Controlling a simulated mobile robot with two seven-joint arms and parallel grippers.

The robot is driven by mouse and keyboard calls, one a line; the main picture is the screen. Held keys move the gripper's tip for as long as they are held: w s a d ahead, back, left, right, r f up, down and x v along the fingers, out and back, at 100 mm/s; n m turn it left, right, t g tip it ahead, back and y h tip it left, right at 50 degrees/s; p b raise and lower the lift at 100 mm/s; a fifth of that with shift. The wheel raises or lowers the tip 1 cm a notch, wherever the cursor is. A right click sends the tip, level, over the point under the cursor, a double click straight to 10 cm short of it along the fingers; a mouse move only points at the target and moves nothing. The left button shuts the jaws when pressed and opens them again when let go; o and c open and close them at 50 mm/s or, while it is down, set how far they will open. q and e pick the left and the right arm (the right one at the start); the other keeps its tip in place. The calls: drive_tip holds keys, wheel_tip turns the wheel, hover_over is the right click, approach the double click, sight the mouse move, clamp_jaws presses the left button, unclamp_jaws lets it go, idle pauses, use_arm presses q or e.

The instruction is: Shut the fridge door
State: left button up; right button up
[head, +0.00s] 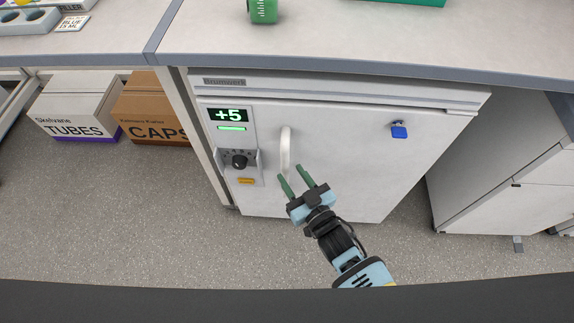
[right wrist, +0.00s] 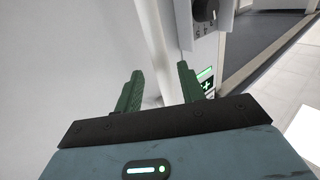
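The white fridge stands under the counter. Its door (head: 350,160) looks flush or almost flush with the body; I cannot tell whether a small gap remains. A pale upright handle (head: 285,148) is near the door's left side. My right gripper (head: 291,178) is in front of the door at the handle's lower end, its two green fingers apart. In the right wrist view the gripper (right wrist: 160,85) also shows spread fingers, with a pale surface between and beyond them. I cannot tell whether they touch the handle. My left gripper is out of view.
A control panel (head: 235,145) with a +5 display and a black knob is left of the handle. Boxes (head: 75,108) sit left under the counter (head: 330,45). The floor (head: 130,210) in front is clear.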

drive_tip(key=shift+v, duration=1.6)
drive_tip(key=shift+a, duration=0.15)
